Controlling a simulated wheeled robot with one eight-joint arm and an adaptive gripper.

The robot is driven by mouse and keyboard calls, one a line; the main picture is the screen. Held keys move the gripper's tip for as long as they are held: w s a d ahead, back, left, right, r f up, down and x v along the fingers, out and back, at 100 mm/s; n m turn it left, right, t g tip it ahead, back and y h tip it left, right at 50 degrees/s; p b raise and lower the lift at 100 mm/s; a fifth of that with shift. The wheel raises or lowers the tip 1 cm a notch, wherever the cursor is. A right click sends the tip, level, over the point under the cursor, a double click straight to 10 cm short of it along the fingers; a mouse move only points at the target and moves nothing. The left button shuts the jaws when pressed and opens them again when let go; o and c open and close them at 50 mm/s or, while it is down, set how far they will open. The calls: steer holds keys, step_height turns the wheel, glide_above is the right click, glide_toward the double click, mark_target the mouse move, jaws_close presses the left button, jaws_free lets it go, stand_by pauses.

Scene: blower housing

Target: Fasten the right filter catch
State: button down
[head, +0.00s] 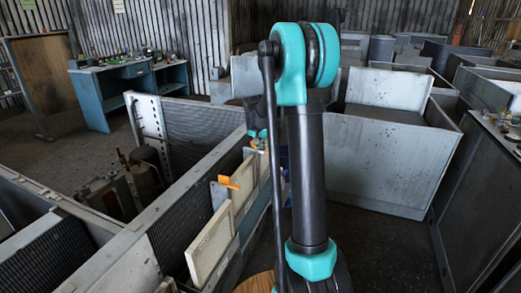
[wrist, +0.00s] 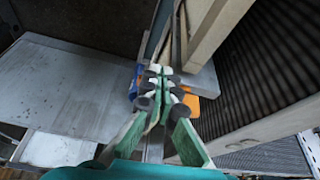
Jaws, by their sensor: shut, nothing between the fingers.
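In the head view an orange catch (head: 229,182) sticks out sideways by a grey plate on the housing, near the cream filter panels (head: 212,240). My gripper (head: 258,143) is farther along the housing, small and partly hidden by my arm. A bit of orange shows beside it. In the wrist view my gripper (wrist: 162,75) is shut and empty, its fingertips near the edge of a cream panel (wrist: 215,30). An orange piece (wrist: 192,104) shows just right of the fingers, and a blue piece (wrist: 135,82) just left, both partly hidden. Whether the fingers touch either, I cannot tell.
The grey housing wall (head: 185,165) with dark ribbed filter faces runs along the left. Large grey metal boxes (head: 370,165) stand behind and right of my arm. A blue workbench (head: 125,90) is at the back left. Dark floor shows right of my arm.

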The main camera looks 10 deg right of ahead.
steer(key=shift+d, duration=0.1)
steer(key=n+y, duration=0.1)
steer(key=n, duration=0.1)
steer(key=w+d+n+y, duration=0.1)
steer(key=n, duration=0.2)
steer(key=w+d+n+y, duration=0.1)
steer(key=n, duration=0.1)
steer(key=shift+d+n+t, duration=0.25)
steer(key=shift+n+t, duration=0.05)
steer(key=shift+n, duration=0.1)
steer(key=w+n+y, duration=0.1)
steer(key=n, duration=0.1)
steer(key=w+n+g, duration=0.1)
steer(key=n, duration=0.2)
steer(key=w+n+y, duration=0.1)
steer(key=n, duration=0.1)
steer(key=shift+w+d+n+g+y, duration=0.2)
steer(key=shift+w+n+g+y, duration=0.1)
steer(key=shift+n, duration=0.1)
steer(key=shift+w, duration=0.1)
steer(key=shift+d, duration=0.1)
